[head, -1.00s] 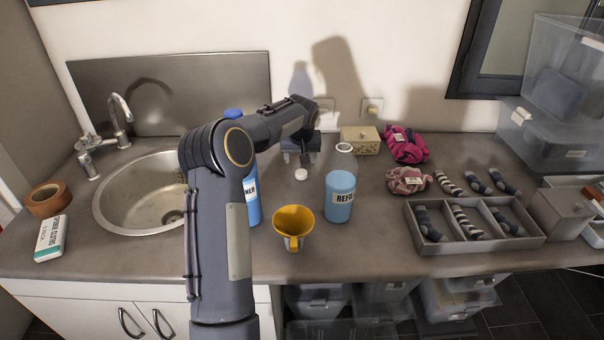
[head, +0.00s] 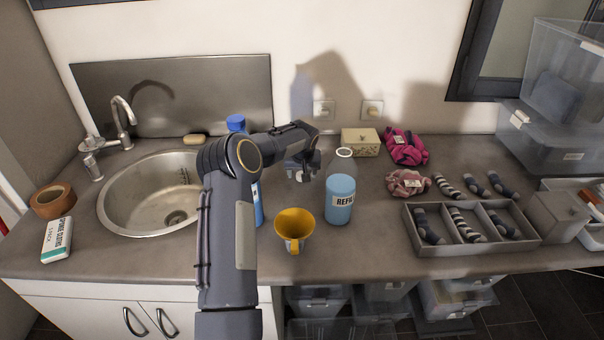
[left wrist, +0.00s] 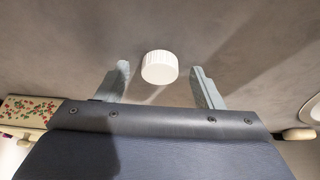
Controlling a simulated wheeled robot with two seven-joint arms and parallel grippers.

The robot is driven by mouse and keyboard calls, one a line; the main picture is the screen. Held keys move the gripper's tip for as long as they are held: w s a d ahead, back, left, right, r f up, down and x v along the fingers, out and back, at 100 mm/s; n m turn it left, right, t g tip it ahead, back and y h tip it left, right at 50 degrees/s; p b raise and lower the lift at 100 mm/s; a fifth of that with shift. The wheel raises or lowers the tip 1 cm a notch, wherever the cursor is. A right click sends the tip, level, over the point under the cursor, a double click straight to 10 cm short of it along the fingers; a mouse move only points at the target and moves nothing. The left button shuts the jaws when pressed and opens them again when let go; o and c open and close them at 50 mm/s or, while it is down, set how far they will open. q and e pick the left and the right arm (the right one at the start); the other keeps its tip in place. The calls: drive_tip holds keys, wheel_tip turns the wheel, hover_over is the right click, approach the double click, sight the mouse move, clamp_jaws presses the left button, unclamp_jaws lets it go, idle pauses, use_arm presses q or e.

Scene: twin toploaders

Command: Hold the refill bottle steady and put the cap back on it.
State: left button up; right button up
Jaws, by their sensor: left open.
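The refill bottle (head: 340,207) stands upright on the counter, blue below with a clear upper part and an open white-rimmed neck (head: 344,152). The white ribbed cap (left wrist: 159,67) lies on the counter and shows between the fingers of my left gripper (left wrist: 160,80) in the left wrist view. The fingers are open, one on each side of the cap, with gaps visible. In the head view my left gripper (head: 301,168) is low behind and left of the bottle, and the cap is mostly hidden there. My right gripper is not in view.
A yellow funnel cup (head: 294,226) stands in front-left of the bottle. A blue cleaner bottle (head: 236,123) is partly hidden behind my left arm. A floral box (head: 360,142), scrunchies (head: 407,146) and a divided sock tray (head: 474,246) lie to the right. The sink (head: 150,195) is left.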

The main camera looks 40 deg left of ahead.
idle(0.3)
use_arm(q)
drive_tip(key=c, duration=1.1)
drive_tip(key=shift+o, duration=0.2)
wheel_tip(320, 180, up, 10)
drive_tip(key=b, duration=0.2)
